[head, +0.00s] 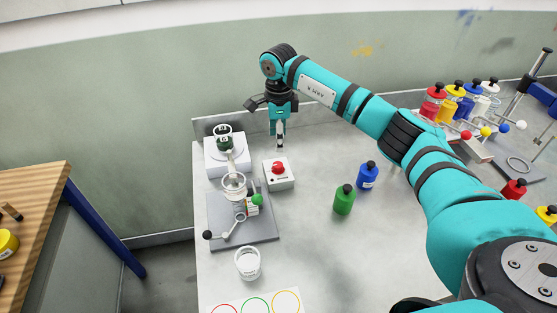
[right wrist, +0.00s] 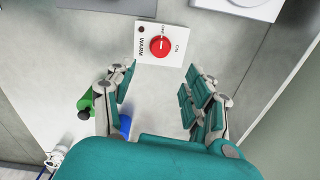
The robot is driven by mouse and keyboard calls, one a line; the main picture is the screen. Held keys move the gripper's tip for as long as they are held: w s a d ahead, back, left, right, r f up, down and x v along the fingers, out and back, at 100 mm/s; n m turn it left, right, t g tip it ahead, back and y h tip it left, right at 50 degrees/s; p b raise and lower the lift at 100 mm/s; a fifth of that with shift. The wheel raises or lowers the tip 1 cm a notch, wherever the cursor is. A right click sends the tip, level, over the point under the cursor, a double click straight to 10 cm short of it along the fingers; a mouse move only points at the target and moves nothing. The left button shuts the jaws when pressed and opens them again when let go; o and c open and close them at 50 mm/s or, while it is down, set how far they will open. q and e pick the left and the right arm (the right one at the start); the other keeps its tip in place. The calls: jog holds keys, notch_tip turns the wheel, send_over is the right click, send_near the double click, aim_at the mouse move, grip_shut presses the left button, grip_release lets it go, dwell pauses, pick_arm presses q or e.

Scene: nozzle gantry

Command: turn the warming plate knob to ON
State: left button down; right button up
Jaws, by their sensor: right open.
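The control box (head: 281,184) is white with a red knob (head: 278,167) and stands on the grey table. In the right wrist view the box (right wrist: 146,55) reads WARM, OFF and ON, and its small lamp is dark. The white mark on the red knob (right wrist: 160,46) points toward OFF. My right gripper (head: 280,145) is open and empty, pointing down just behind the box. In the right wrist view my right gripper (right wrist: 159,82) has its fingers spread, with the knob beyond the tips. My left gripper is out of view.
A white plate unit (head: 213,170) with glassware stands left of the box. A grey stand base (head: 258,230) and a beaker (head: 247,265) are in front. Green (head: 344,202) and blue (head: 367,178) bottles stand to the right. Bare table lies between box and bottles.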

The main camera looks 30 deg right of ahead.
aim_at(279, 164)
notch_tip(279, 164, down, 11)
jog(key=shift+w+r+p, duration=0.1)
jog(key=shift+r+p, duration=0.1)
jog(key=shift+p, duration=0.85)
grip_shut()
